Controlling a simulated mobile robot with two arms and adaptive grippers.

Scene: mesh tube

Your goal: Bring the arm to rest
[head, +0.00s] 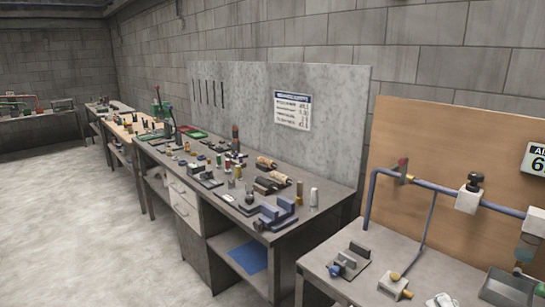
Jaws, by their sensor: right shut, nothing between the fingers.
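Neither of my arms can be made out in the head view, and no gripper shows. The task names no other object. The view looks along a row of workbenches against a block wall. The nearest full bench (335,196) has a dark grey top crowded with small parts and tools. A second bench (395,250) at the lower right carries blue pipework (430,187) in front of a brown board (450,140).
A blue vise-like fixture (278,213) sits at the near bench's front corner. A grey clamp block (350,260) and a brass-and-white fitting (395,287) lie on the right bench. A dark tray (507,291) is at its right. The concrete floor (70,220) at left is clear.

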